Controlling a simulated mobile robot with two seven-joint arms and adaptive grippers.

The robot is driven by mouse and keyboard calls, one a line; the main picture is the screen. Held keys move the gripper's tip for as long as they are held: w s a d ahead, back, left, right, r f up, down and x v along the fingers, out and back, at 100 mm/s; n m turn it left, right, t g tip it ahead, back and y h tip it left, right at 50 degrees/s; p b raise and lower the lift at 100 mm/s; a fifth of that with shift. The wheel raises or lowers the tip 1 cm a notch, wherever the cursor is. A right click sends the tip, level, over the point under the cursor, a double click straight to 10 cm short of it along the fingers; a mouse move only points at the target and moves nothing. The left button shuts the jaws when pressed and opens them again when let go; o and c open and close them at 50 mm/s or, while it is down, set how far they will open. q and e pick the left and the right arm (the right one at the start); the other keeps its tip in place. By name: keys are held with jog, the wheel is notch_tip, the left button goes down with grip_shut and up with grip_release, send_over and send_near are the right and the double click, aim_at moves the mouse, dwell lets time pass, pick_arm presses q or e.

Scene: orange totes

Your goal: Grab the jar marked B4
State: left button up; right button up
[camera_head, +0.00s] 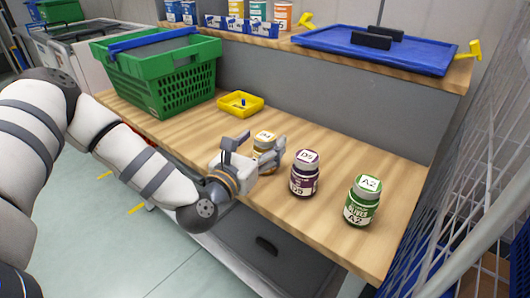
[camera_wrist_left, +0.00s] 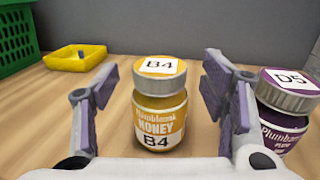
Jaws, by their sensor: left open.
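The jar marked B4 (camera_wrist_left: 158,105) is a honey jar with yellow contents and a silver lid with a white label. It stands upright on the wooden counter, and in the head view the jar (camera_head: 264,145) is partly hidden by my left gripper (camera_head: 258,150). In the left wrist view my left gripper (camera_wrist_left: 160,100) is open, with one finger on each side of the jar and gaps to both. The purple D5 jar (camera_head: 305,174) stands just right of it, close to the right finger in the wrist view (camera_wrist_left: 283,112). My right gripper is not in view.
A green A2 jar (camera_head: 362,201) stands further right on the counter (camera_head: 395,160). A small yellow tray (camera_head: 240,104) and a green basket (camera_head: 160,75) are behind to the left. A blue tote lid (camera_head: 375,48) lies on the raised shelf. Wire mesh (camera_head: 480,150) borders the right side.

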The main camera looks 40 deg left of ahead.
pick_arm(q)
jog(key=shift+w+a, duration=0.15)
jog(key=shift+w, duration=0.9)
grip_shut()
jog(key=shift+r, duration=0.15)
